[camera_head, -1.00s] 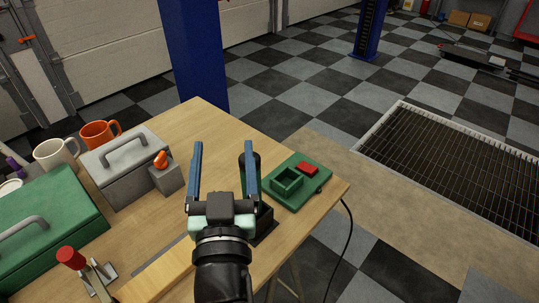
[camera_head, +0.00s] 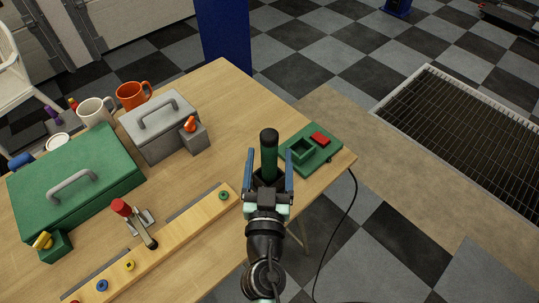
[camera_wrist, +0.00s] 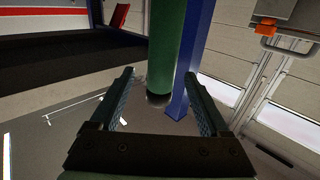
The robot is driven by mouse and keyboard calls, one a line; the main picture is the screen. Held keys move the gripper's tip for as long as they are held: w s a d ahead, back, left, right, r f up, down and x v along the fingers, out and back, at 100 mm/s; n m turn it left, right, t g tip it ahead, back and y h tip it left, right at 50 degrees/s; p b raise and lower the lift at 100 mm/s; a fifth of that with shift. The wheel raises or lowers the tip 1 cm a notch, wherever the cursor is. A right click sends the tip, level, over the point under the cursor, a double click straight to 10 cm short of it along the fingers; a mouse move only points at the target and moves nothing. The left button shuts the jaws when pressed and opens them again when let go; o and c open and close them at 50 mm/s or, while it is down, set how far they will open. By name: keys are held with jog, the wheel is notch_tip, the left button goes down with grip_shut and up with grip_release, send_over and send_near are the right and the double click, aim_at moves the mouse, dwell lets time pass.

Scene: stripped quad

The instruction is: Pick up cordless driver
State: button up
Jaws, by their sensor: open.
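The cordless driver (camera_head: 269,157) shows as an upright green cylinder with a black top end. Its lower part is hidden behind my gripper, next to a dark block-like holder. In the wrist view the green cylinder (camera_wrist: 165,45) runs down from the top edge, with its dark end between the finger lines. My gripper (camera_head: 270,165) is open, with one blue finger on each side of the driver in the head view. In the wrist view the gripper (camera_wrist: 159,75) has nothing pressed between its fingers. I cannot tell how far the driver reaches in between them.
A green plate with a socket and red block (camera_head: 320,139) lies close on the right, near the table edge. A grey toolbox (camera_head: 160,140), a green toolbox (camera_head: 75,187), mugs and a wooden strip (camera_head: 180,238) with coloured rings stand left. A cable hangs off the right edge.

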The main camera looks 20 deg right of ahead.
jog(key=x, duration=0.6)
jog(key=shift+w+f+p, duration=0.15)
jog(key=shift+f+p, duration=0.05)
jog(key=shift+p, duration=0.2)
jog(key=shift+r, duration=0.1)
grip_shut()
